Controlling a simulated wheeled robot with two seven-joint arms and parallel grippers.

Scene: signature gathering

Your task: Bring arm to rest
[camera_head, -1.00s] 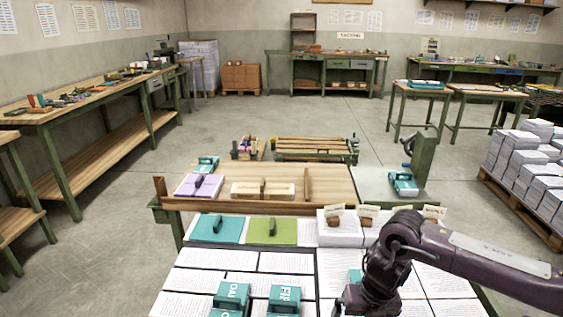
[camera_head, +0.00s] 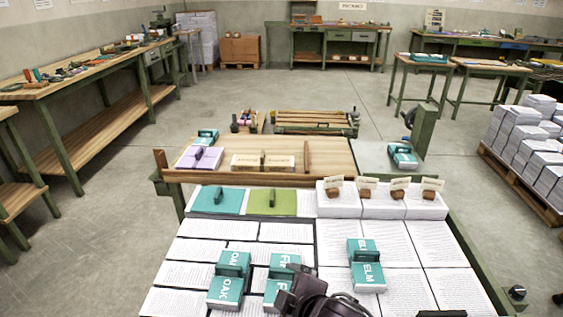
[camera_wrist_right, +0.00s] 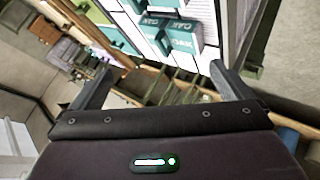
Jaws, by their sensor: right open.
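My right gripper (camera_wrist_right: 163,82) is open in the right wrist view, with its two dark fingers spread wide and nothing between them. Part of my right arm shows dark at the bottom middle of the head view and hides the lower end of the middle teal blocks. A pair of teal blocks marked OAK (camera_head: 226,291) lies on the printed sheets at the left front. Another teal pair, marked ELM (camera_head: 367,275), lies to the right. OAK lettering (camera_wrist_right: 182,40) also shows in the right wrist view, beyond the fingers. My left gripper is not in view.
The front table carries rows of printed sheets (camera_head: 431,245), a teal folder (camera_head: 215,201), a green folder (camera_head: 274,203) and white stacks (camera_head: 338,206) with small tags. A wooden board (camera_head: 330,155) lies behind. A pallet of paper stacks (camera_head: 525,150) stands right. Open floor surrounds the table.

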